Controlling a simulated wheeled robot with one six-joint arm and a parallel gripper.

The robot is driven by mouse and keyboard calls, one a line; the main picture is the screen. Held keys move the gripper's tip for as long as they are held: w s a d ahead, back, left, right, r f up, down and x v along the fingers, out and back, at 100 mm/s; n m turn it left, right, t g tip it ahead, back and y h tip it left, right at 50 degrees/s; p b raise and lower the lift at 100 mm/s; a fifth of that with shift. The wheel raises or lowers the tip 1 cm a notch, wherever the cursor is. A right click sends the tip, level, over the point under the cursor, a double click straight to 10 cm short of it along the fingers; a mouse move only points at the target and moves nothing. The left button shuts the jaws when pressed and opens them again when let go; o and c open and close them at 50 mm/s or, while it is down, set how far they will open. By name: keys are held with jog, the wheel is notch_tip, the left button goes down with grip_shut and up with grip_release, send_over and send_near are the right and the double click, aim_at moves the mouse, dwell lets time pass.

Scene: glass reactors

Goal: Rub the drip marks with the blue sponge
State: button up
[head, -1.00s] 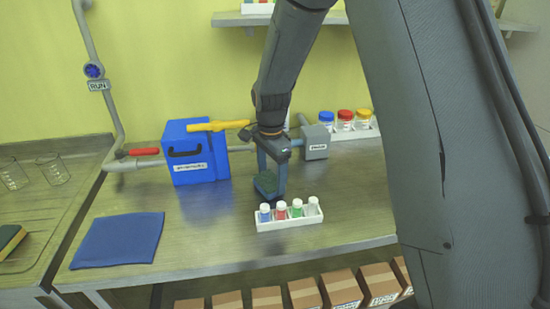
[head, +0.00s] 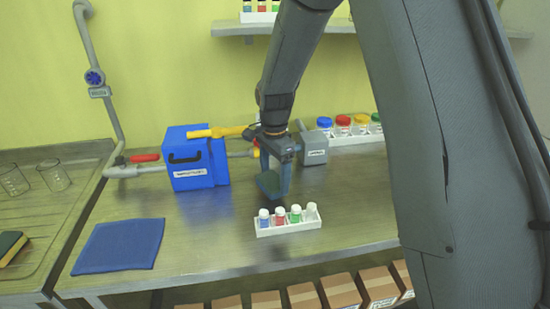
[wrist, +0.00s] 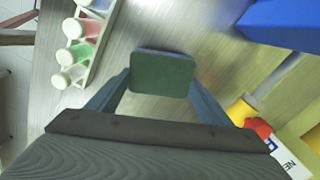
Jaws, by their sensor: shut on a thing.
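My gripper (head: 275,180) is shut on a small sponge (wrist: 162,73). In the wrist view, the sponge has a dark green face and a thin blue-grey edge, held between the two fingers. In the head view, the sponge (head: 268,184) looks dark blue-green and is just behind the white vial rack. It appears to be a little above the metal bench (head: 215,235), but I cannot tell the gap. I cannot make out any drip marks on the bench in either view.
A white rack (head: 290,229) of capped vials stands close in front of the sponge. A blue box (head: 197,160) with a yellow-handled pipe is to the left. A blue cloth (head: 118,245) lies at front left. Jars stand behind right.

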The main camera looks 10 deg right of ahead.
jog(key=shift+r+p, duration=1.8)
jog(key=shift+r, duration=0.95)
jog(key=shift+f, duration=0.1)
